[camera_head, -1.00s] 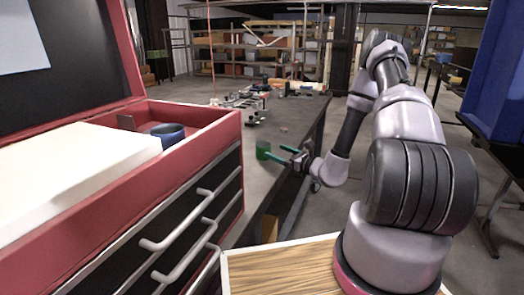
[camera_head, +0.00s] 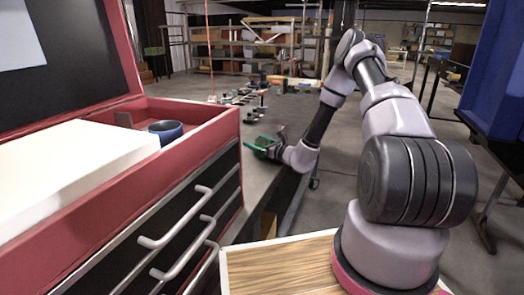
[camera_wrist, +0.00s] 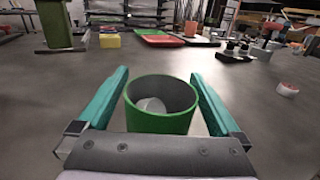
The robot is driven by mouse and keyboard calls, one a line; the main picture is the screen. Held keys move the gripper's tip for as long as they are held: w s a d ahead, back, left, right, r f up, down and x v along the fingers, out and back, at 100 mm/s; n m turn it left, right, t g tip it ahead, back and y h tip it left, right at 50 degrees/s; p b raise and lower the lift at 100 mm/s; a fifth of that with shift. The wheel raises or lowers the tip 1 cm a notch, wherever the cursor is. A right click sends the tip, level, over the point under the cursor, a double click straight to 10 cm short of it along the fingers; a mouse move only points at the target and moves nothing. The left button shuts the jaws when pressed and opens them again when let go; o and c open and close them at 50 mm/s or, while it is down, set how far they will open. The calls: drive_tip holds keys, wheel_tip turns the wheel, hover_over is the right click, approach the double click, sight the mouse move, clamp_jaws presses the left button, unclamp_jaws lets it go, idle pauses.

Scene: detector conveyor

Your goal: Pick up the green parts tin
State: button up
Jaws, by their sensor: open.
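The green parts tin (camera_wrist: 160,120) is a round, open-topped can standing upright on the dark grey bench (camera_wrist: 60,130). In the wrist view it sits between the two teal fingers of my gripper (camera_wrist: 162,92), with a small gap on each side. Something pale shows on its inside floor. My gripper is open and low over the bench. In the head view my gripper (camera_head: 262,147) is at the near part of the bench, and the tin (camera_head: 264,142) is partly covered by the fingers.
A red tool chest (camera_head: 215,140) with a blue cup (camera_head: 166,130) in it stands at the left. Small parts (camera_head: 250,97) lie farther along the bench. In the wrist view a dark plate with fittings (camera_wrist: 238,52) and a pale roll (camera_wrist: 288,89) lie to the right.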

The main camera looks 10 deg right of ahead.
drive_tip(key=c, duration=1.3)
drive_tip(key=shift+r, duration=0.1)
